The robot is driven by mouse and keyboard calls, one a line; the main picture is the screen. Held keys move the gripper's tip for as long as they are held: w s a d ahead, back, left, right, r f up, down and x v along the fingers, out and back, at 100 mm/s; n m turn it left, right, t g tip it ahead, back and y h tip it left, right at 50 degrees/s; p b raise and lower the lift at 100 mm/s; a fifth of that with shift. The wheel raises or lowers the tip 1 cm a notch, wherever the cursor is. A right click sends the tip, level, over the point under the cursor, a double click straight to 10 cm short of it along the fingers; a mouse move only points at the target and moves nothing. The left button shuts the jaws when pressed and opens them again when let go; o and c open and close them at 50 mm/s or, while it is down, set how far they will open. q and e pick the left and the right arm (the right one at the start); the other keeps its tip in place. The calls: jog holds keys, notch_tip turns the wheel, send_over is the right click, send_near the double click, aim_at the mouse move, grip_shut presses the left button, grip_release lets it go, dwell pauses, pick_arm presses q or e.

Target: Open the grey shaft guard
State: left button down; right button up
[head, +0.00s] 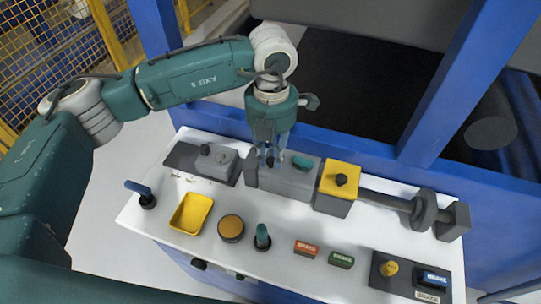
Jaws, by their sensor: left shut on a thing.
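The grey shaft guard (289,184) is a box-shaped cover on the white panel, at the left end of the shaft line. It looks closed, though the gripper hides part of its left end. A small teal piece (302,162) sits on its top. My left gripper (270,160) reaches down from above and is shut on a small dark knob at the left part of the guard's top; the fingers mostly hide the knob. My right gripper is not in view.
A yellow block with a black knob (341,181) stands right of the guard. A shaft with a dark disc (425,211) continues right. A yellow tray (191,213), an amber button (231,228) and a blue lever (138,188) are in front. Blue machine posts (455,75) rise behind.

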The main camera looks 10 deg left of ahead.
pick_arm(q)
jog(key=shift+w+d+r+b, duration=0.25)
jog(key=shift+w+r+b, duration=0.95)
jog(key=shift+b, duration=0.3)
jog(key=shift+w+d+r+b, duration=0.1)
jog(key=shift+w+r+b, duration=0.05)
jog(key=shift+w+b, duration=0.3)
jog(key=shift+w+d+r+b, duration=0.15)
jog(key=shift+w+b, duration=0.1)
jog(key=shift+w, duration=0.3)
